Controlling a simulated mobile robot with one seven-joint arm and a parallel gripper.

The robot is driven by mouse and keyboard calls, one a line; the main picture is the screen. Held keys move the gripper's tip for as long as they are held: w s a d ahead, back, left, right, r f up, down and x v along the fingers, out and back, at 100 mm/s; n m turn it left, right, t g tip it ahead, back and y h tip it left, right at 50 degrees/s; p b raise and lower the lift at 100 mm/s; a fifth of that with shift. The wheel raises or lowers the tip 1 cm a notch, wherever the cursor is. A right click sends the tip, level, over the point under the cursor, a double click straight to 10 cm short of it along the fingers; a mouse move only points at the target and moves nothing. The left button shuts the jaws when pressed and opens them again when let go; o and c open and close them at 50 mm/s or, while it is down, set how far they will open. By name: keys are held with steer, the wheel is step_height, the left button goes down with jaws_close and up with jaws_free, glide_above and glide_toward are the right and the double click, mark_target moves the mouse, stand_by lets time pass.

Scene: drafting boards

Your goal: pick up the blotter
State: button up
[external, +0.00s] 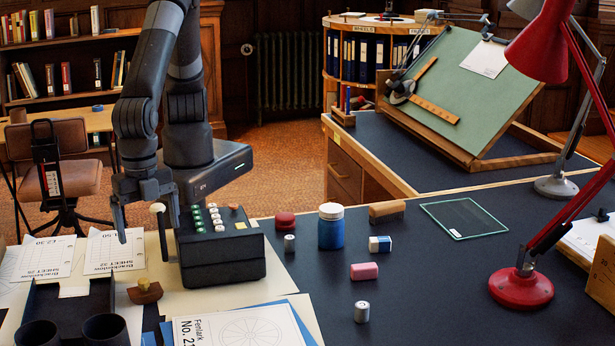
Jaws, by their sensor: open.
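The blotter (146,294) looks like a small brown wooden rocker with a knob on top. It lies on pale paper at the lower left, left of the black adding machine (222,262). My gripper (146,218) hangs above and slightly left of the blotter, fingers pointing down. It is open, with nothing seen between the fingers. The adding machine's pale-knobbed crank (157,208) shows close to the right finger; I cannot tell whether they touch.
A dark holder with round cups (105,328) stands in front of the blotter. Printed sheets (115,252) lie behind it. A blue jar (331,230), a pink eraser (364,271) and a red lamp (521,288) stand to the right. The dark desktop between them has free room.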

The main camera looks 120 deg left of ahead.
step_height(320, 180, down, 2)
steer(key=s+d+f, duration=0.1)
steer(key=s+d, duration=0.1)
steer(key=d, duration=0.1)
glide_above(143, 280)
steer(key=f, duration=0.4)
steer(key=shift+s+d+f, duration=0.1)
steer(key=shift+s+d, duration=0.1)
steer(key=shift+s, duration=0.15)
steer(key=f, duration=0.6)
steer(key=shift+w+a+f, duration=0.2)
steer(key=shift+w, duration=0.15)
steer(key=c, duration=1.1)
